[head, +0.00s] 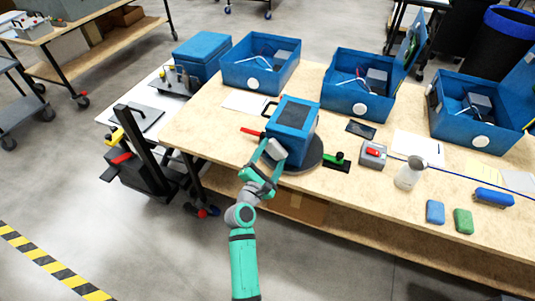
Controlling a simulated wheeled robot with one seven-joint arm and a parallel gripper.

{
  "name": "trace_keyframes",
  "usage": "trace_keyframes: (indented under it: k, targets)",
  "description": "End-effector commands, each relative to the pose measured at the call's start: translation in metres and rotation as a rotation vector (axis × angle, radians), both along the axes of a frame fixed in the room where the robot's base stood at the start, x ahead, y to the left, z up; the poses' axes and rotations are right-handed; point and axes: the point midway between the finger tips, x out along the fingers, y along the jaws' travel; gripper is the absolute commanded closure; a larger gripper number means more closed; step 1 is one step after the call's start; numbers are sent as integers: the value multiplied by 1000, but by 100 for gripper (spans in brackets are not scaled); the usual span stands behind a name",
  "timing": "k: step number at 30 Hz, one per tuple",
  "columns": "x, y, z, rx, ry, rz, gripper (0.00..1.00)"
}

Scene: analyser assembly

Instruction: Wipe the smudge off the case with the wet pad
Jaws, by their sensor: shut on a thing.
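The blue case (309,121) with a dark panel on top stands on a dark round plate (316,154) near the table's front edge. My gripper (274,151) is at the case's front left side, shut on a pale grey-white pad (276,149), which is partly hidden by the jaws. The pad is at or very close to the case's side; I cannot tell if it touches. I cannot make out the smudge. A blue pad (435,211) and a green pad (463,221) lie on the table at the right.
Several open blue cases (345,97) line the table's back. A red-handled tool (252,131) lies left of the case. The floor in front is clear.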

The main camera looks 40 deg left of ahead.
Motion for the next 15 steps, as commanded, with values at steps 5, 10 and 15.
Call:
trace_keyframes:
  k: [5,10,15]
  targets:
    - [2,-12,0,0,-1,-1,50]
    - [3,-15,0,1,0,0,50]
    - [6,-25,0,0,0,0,50]
